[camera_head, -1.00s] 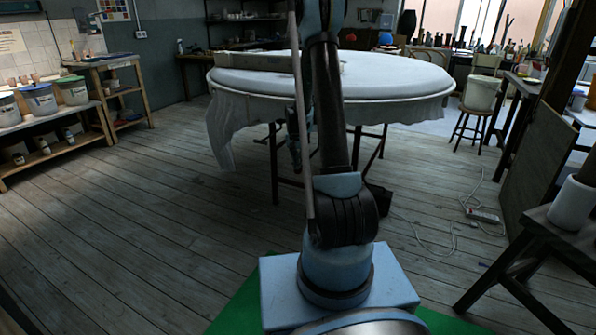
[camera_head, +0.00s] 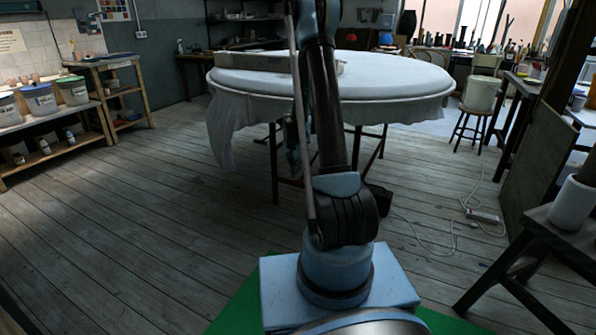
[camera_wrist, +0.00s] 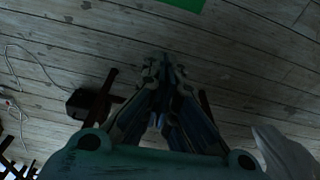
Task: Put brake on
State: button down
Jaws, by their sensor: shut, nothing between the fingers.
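I cannot make out a brake in either view. My gripper (camera_wrist: 168,62) points toward the wooden floor in the wrist view, with its fingertips together and nothing between them. In the head view my gripper (camera_head: 293,158) hangs low by the legs of the cloth-covered round table (camera_head: 420,90), partly hidden behind my arm. White cloth shows at the lower right of the wrist view (camera_wrist: 282,155).
A black box (camera_wrist: 85,104) stands by the table legs. A white cable with a power strip (camera_head: 482,215) lies on the floor at right. A dark stool (camera_head: 560,232) holds a white pot (camera_head: 572,203). Shelves with buckets (camera_head: 40,100) stand at left. The left floor is clear.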

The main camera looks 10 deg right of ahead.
dwell(0.3)
notch_tip(320, 180, up, 12)
jog(key=s, duration=0.1)
jog(key=shift+a, duration=0.35)
jog(key=shift+f, duration=0.1)
dwell(0.4)
